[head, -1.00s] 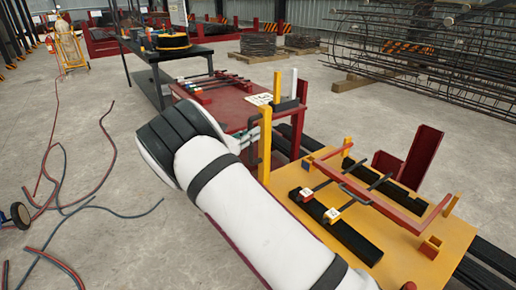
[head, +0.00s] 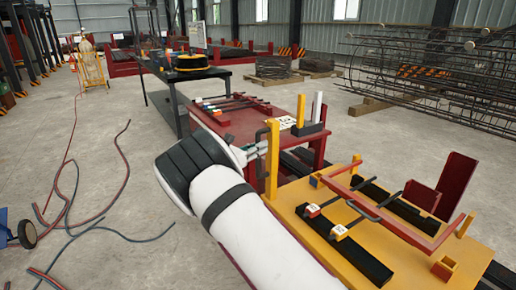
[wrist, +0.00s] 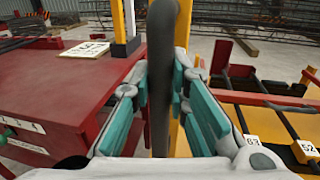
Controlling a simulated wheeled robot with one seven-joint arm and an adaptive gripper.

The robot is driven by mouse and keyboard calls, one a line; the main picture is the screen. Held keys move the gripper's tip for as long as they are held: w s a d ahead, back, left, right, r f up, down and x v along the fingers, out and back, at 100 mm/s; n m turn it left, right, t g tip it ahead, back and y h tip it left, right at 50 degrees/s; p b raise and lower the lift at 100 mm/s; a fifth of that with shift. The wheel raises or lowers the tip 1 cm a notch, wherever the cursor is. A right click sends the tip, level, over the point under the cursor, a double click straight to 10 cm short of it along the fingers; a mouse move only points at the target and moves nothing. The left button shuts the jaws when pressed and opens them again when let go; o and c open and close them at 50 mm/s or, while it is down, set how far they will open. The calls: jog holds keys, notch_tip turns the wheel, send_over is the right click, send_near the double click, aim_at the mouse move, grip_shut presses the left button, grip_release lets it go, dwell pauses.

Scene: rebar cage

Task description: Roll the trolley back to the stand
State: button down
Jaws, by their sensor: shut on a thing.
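In the head view my gripper (head: 254,150) is small and partly hidden behind my white arm, at that post. A red stand (head: 238,124) with several rods on top is just beyond the trolley. It also shows in the wrist view (wrist: 60,90).
A dark table (head: 210,73) with a yellow-black reel is behind the stand. Hoses (head: 75,195) lie on the floor at left, near a wheel (head: 25,235). A rebar cage (head: 420,85) is at the back right.

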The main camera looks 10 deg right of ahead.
jog(key=shift+w+a+r, duration=0.15)
jog(key=shift+w+a, duration=0.05)
jog(key=shift+w, duration=0.05)
jog(key=c, duration=1.5)
grip_release()
jog(key=shift+c, duration=0.2)
jog(key=v, duration=1.2)
